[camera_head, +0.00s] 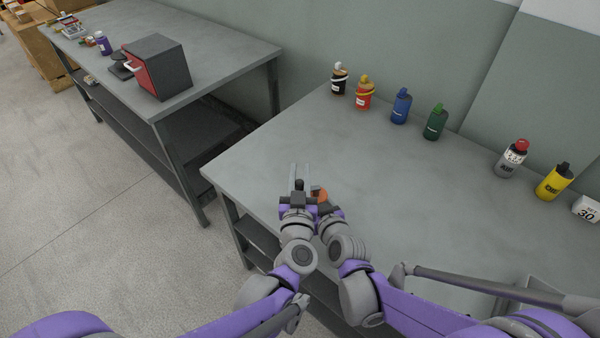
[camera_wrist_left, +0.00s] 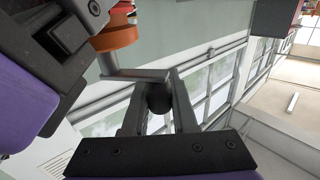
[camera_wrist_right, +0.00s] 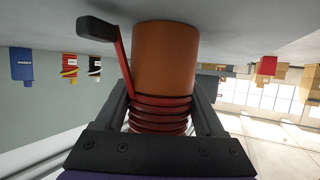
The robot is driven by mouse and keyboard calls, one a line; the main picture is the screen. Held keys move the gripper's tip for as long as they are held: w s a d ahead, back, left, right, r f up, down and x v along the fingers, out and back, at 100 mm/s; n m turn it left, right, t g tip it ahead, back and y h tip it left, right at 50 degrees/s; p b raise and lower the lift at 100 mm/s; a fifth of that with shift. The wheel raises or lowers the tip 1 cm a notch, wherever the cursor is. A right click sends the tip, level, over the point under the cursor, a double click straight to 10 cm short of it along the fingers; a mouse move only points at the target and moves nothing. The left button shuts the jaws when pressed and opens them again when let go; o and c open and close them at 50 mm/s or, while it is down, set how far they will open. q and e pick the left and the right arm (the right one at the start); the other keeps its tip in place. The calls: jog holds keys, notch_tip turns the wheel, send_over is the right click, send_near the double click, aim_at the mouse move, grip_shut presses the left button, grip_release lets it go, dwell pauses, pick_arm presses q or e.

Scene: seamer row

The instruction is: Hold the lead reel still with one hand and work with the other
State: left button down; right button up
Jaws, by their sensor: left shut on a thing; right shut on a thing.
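The lead reel is an orange cylinder (camera_wrist_right: 165,60) with red lead (camera_wrist_right: 158,112) wound round it. A red length runs to a black end piece (camera_wrist_right: 97,28) beside the cylinder. In the head view only a small orange part (camera_head: 319,194) shows. My right gripper (camera_wrist_right: 160,108) is shut on the reel; in the head view its fingers are mostly hidden. My left gripper (camera_head: 299,172) is beside the reel, to its left, above the grey table (camera_head: 270,155). It is shut on a small black rounded thing (camera_wrist_left: 158,97); I cannot tell what it is.
Several bottles stand along the table's back, including a blue one (camera_head: 401,106), a green one (camera_head: 435,122) and a yellow one (camera_head: 554,182). A white block marked 30 (camera_head: 586,208) is at the right. A second table (camera_head: 210,50) bears a dark red-fronted box (camera_head: 158,68). The middle table is clear.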

pick_arm(q)
jog(key=shift+y, duration=0.3)
jog(key=shift+s+n+y, duration=0.2)
jog(key=shift+n+y, duration=0.4)
jog(key=shift+y, duration=0.1)
jog(key=c, duration=0.7)
grip_release()
jog(key=shift+s, duration=0.15)
jog(key=s, duration=0.4)
jog(key=s+d, duration=0.1)
jog(key=s, duration=0.6)
jog(key=shift+s+d, duration=0.3)
jog(key=shift+s, duration=0.05)
